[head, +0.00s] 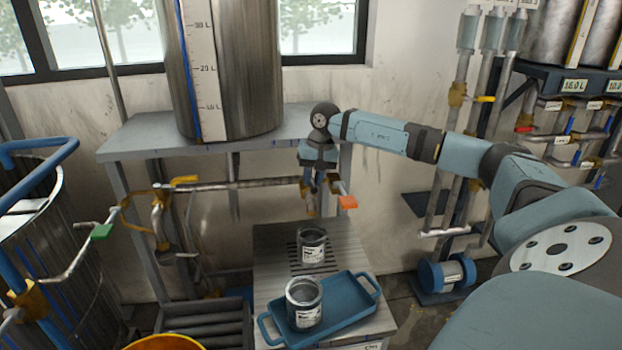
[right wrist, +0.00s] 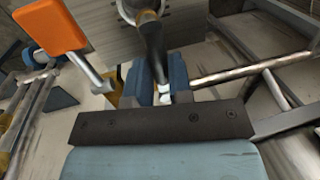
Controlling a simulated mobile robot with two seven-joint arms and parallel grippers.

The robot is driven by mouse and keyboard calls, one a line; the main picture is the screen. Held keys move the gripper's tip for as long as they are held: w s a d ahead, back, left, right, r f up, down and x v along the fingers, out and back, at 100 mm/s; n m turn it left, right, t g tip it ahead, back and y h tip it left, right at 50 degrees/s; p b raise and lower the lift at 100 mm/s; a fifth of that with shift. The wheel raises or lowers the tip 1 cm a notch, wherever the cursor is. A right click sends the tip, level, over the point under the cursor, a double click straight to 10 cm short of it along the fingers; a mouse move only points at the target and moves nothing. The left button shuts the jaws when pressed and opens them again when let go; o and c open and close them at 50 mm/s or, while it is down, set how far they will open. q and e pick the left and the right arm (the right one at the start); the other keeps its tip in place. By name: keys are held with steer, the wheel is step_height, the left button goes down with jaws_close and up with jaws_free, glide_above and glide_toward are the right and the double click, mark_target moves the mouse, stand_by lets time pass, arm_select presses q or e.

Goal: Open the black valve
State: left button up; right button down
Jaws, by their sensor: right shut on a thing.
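My right gripper (head: 319,187) reaches in from the right below the steel tank and is at the pipe outlet under the shelf. In the right wrist view its blue fingers (right wrist: 160,85) are closed around the black valve's handle (right wrist: 150,42). The handle runs from a round fitting at the top down between the fingers. In the head view the gripper mostly hides this valve. My left gripper is not in view.
An orange handle (head: 347,202) sits close beside the right gripper. A yellow handle (head: 185,180) and a green handle (head: 103,231) are farther left. Below stand an open can (head: 312,246) on a slatted stand and another can (head: 304,302) in a blue tray (head: 350,305).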

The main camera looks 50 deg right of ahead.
stand_by(0.3)
steer(key=c, duration=1)
jaws_free()
steer(key=shift+c, duration=0.2)
step_height(320, 180, up, 14)
steer(key=s+d, duration=0.1)
steer(key=d, duration=0.1)
steer(key=shift+s+f, duration=0.2)
steer(key=shift+s, duration=0.2)
steer(key=shift+d, duration=0.1)
